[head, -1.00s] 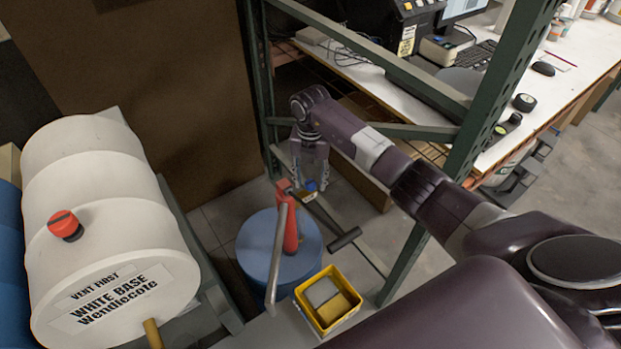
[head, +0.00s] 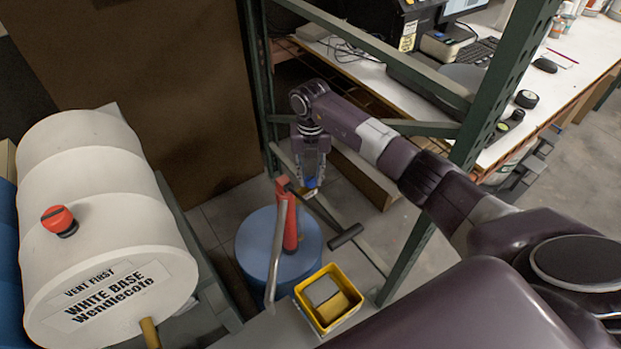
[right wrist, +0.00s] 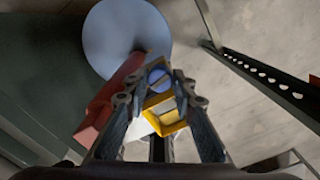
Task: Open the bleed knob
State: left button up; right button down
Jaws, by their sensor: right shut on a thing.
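The bleed knob is a small blue round knob (right wrist: 160,76) at the red pump (head: 290,232). In the head view only a small blue part shows below my right gripper (head: 312,182). The right gripper points down beside the pump head, and its fingers are shut on the blue knob. In the right wrist view the knob sits between the fingertips, in front of the yellow bin. The fingers hide part of its sides. My left gripper is in neither view.
The pump stands on a blue drum (head: 256,250), with a grey lever and a dark handle (head: 345,237). A yellow bin (head: 304,310) stands at its front right. A white drum (head: 90,165) with a red cap (head: 59,220) lies at left. A green rack post (head: 490,110) stands at right.

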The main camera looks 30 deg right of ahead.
aim_at(311, 179)
jog(key=n+b, duration=0.3)
jog(key=n, duration=0.1)
jog(key=shift+w+f+n, duration=0.1)
jog(key=shift+n, duration=0.2)
jog(key=n+b, duration=0.3)
jog(key=n, duration=0.1)
jog(key=shift+n+b, duration=0.3)
jog(key=shift+b, duration=0.1)
jog(key=n+b, duration=0.2)
jog(key=n, duration=0.1)
jog(key=shift+r+n+b, duration=0.2)
jog(key=shift+n+b, duration=0.65)
jog(key=shift+n, duration=0.85)
jog(key=shift+r, duration=0.1)
jog(key=c, duration=1.8)
grip_release()
jog(key=shift+c, duration=0.2)
jog(key=shift+o, duration=1.1)
notch_tip(311, 179, up, 12)
